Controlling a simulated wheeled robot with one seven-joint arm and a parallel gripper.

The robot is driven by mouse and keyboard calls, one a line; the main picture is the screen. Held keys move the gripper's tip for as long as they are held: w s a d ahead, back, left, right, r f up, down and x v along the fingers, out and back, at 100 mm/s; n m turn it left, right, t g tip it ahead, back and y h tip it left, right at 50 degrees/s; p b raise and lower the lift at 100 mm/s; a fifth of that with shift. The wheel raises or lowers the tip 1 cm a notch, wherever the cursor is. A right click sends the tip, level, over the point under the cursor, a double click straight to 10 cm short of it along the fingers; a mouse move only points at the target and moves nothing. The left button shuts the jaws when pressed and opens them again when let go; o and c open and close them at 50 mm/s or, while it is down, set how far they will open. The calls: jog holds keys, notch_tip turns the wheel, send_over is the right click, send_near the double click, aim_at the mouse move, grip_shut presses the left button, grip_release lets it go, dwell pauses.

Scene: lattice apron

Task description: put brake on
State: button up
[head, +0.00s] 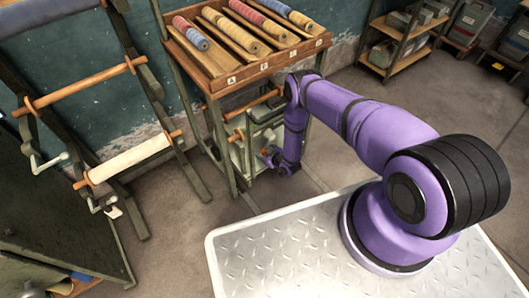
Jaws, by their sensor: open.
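A dark upright frame at the left holds rollers: a bare wooden one (80,84) above and one wound with pale cloth (130,158) below.
The wooden rack (218,84) holds several cloth rolls in slanted slots, with a shelf of items below. A dark green cabinet (60,225) stands at the lower left. Floor (170,250) is clear between.

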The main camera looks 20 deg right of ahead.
jog(key=c, duration=1.2)
jog(key=shift+o, duration=0.2)
jog(key=shift+w+d+f+n+h, duration=0.2)
jog(key=shift+d+f+n+h, duration=0.1)
jog(key=shift+d+n+h, duration=0.3)
jog(key=shift+w+d+r+n+t+h, duration=0.1)
jog(key=shift+w+d+n+t+h, duration=0.3)
jog(key=shift+d+n, duration=0.5)
jog(key=shift+w+d+r+n+t+h, duration=0.15)
jog(key=shift+d+n+h, duration=0.5)
jog(key=shift+d, duration=0.35)
jog(key=shift+w+d+f+n+t+h, duration=0.15)
jog(key=shift+w+d+n+h, duration=0.2)
jog(key=shift+d+n, duration=0.55)
jog(key=shift+d+r, duration=0.1)
jog(key=shift+r, duration=0.05)
